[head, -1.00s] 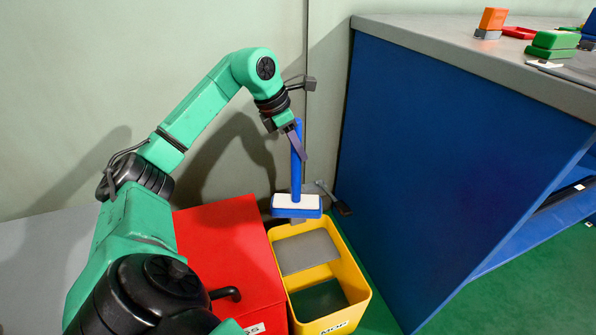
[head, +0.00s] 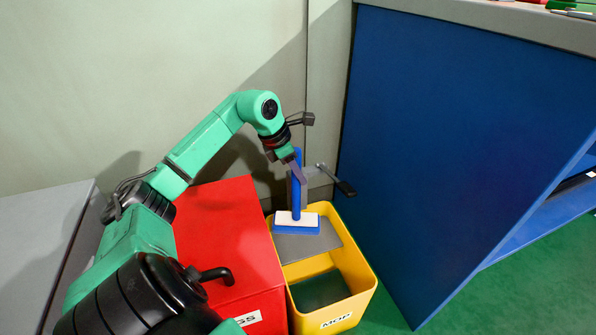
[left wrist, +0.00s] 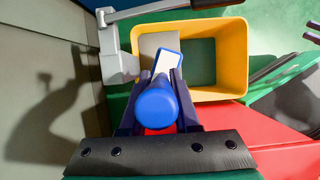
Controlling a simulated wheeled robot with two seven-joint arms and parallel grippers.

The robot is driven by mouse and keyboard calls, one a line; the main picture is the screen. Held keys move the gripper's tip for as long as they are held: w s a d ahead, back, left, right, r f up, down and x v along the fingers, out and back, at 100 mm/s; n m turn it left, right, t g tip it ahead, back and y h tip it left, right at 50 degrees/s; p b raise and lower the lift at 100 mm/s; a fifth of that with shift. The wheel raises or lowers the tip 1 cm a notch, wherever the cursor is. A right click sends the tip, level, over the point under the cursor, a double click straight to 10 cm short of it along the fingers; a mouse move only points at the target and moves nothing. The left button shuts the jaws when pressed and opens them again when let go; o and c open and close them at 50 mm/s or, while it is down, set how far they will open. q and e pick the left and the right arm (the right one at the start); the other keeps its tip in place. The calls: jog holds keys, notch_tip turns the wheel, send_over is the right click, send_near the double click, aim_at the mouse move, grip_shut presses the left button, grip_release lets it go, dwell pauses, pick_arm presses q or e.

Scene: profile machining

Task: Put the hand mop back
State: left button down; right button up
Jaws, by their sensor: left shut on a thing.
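The hand mop has a blue upright handle (head: 297,205) and a flat blue head with a white top (head: 310,221). My left gripper (head: 298,172) is shut on the handle and holds it nearly upright. The mop head is over the grey plate (head: 300,246) at the back of the yellow bin (head: 368,277), labelled MOP. I cannot tell if it touches the plate. In the left wrist view the round handle end (left wrist: 157,104) sits between the fingers and hides part of the head. My right gripper is not seen.
A red bin (head: 225,240) stands against the left side of the yellow bin. A blue-sided bench (head: 450,130) with a grey top rises to the right. A pale wall is behind. A grey bracket with a dark-ended lever (head: 335,180) is behind the yellow bin, whose front part is open.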

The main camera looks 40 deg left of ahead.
pick_arm(q)
jog(key=shift+f+b, duration=0.35)
jog(key=shift+f, duration=0.15)
jog(key=c, duration=0.8)
grip_release()
jog(key=shift+o, duration=0.8)
jog(key=shift+r, duration=0.1)
jog(key=p+v, duration=0.2)
jog(key=v, duration=1)
jog(key=shift+r+p, duration=0.3)
jog(key=shift+r, duration=0.1)
